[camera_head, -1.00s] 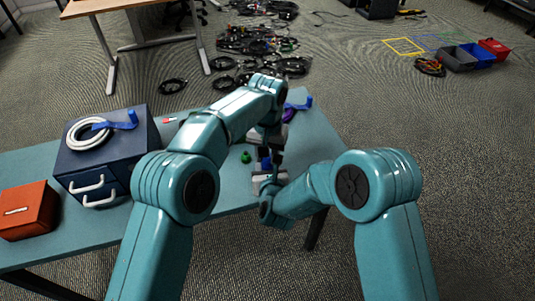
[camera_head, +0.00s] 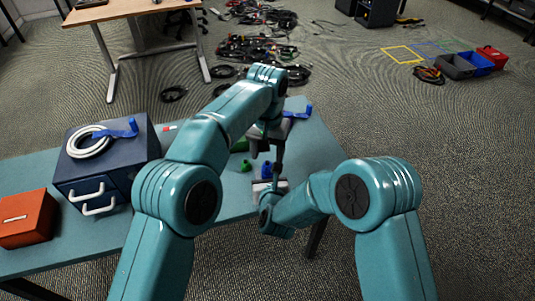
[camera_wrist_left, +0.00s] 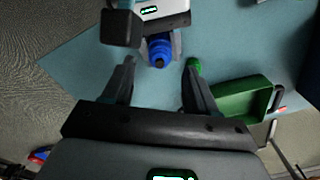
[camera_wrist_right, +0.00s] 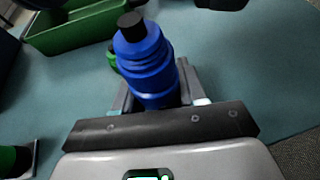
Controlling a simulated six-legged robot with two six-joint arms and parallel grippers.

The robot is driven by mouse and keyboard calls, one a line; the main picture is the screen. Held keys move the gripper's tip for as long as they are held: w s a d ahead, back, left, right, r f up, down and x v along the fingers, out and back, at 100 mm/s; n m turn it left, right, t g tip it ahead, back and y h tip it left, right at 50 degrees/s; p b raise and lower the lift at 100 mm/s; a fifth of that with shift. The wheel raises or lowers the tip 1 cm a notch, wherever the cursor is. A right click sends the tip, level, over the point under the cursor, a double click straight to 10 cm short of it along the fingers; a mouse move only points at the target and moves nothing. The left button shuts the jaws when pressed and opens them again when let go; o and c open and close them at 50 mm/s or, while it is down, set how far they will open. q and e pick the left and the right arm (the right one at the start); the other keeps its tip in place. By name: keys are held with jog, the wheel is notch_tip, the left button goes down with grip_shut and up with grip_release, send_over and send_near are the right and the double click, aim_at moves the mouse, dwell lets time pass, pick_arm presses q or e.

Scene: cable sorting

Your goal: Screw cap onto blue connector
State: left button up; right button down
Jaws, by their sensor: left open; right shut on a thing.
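The blue connector (camera_head: 266,169) stands upright in my right gripper (camera_head: 268,186). In the right wrist view the connector (camera_wrist_right: 148,70) is ringed and has a black tip. My right gripper (camera_wrist_right: 153,100) is shut on its lower part. My left gripper (camera_head: 266,150) is open and empty, just above and beside the connector. In the left wrist view the open fingers (camera_wrist_left: 159,75) point towards the connector (camera_wrist_left: 159,50), which lies beyond the tips and apart from them. I cannot make out a separate cap on the connector or loose on the table.
A small green piece (camera_head: 245,165) stands left of the connector. A green bin (camera_wrist_left: 240,105) lies close by. A navy drawer box (camera_head: 105,165) with a white cable coil (camera_head: 88,142) and an orange box (camera_head: 27,218) stand left. The table (camera_head: 225,205) is clear around its front edge.

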aim_at(268, 162)
pick_arm(q)
jog(key=shift+c, duration=0.5)
notch_tip(268, 162, up, 2)
jog(key=n, duration=0.3)
jog(key=shift+w+n, duration=0.1)
jog(key=shift+n, duration=0.2)
jog(key=n, duration=0.1)
jog(key=r+n, duration=0.1)
jog(key=n, duration=0.1)
jog(key=shift+r, duration=0.25)
jog(key=shift+f, duration=4.05)
